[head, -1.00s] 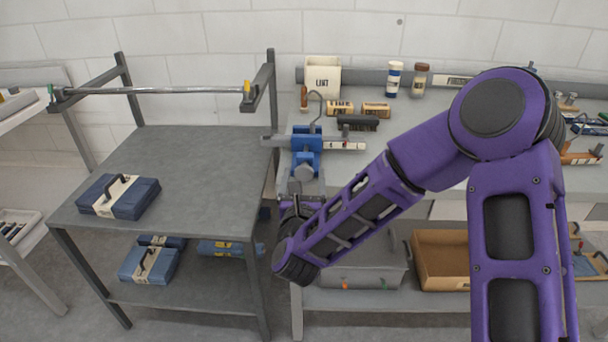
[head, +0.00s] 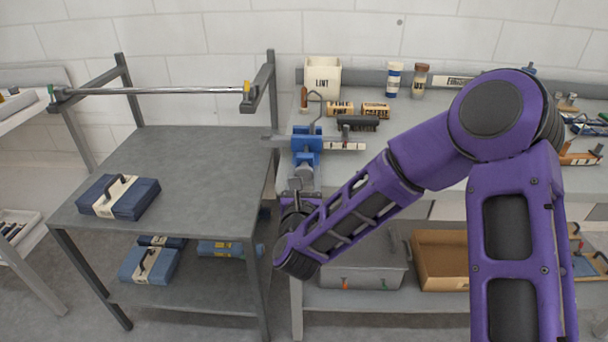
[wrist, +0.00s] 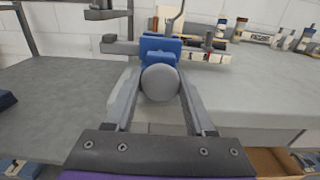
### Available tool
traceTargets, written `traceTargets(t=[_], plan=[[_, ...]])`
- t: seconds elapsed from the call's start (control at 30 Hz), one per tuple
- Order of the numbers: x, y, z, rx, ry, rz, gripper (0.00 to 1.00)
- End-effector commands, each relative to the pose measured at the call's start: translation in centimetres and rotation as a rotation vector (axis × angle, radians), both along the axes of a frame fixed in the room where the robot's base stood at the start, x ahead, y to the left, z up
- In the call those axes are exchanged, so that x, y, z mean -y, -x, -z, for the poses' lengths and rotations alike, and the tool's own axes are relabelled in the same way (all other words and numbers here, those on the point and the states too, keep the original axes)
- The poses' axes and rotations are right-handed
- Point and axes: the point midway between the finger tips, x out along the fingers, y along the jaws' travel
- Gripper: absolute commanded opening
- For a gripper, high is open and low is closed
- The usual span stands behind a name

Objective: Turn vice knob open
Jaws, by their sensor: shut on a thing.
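The blue vice (head: 306,142) is mounted at the left front edge of the workbench. Its round grey knob (head: 303,172) faces me, and in the wrist view the knob (wrist: 160,82) is in the middle, in front of the blue vice body (wrist: 160,46). My gripper (head: 298,184) is at the knob, low in front of the vice. In the wrist view my gripper (wrist: 161,84) has one finger on each side of the knob and is shut on it. The contact points at the fingertips are partly hidden by the knob's sides.
A grey cart (head: 185,170) with a blue case (head: 119,197) stands close on the left. On the bench, a hook-shaped tool, a LINT box (head: 322,77), small boxes and bottles stand behind the vice. A brown tray (head: 440,262) sits on the shelf below.

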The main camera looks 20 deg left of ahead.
Motion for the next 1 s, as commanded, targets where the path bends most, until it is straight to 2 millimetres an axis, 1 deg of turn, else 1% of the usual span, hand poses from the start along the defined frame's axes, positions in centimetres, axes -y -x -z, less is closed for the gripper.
traceTargets(t=[0.17,0.37,0.57,1.0], plan=[[0.0,0.03,0.01,0.006,0.024,0.0,0.0],[-0.05,0.06,0.02,0.027,0.115,-0.002,0.0],[0.02,0.05,-0.01,0.065,0.272,-0.001,0.0],[0.09,0.05,0.0,0.162,0.68,-0.002,0.0]])
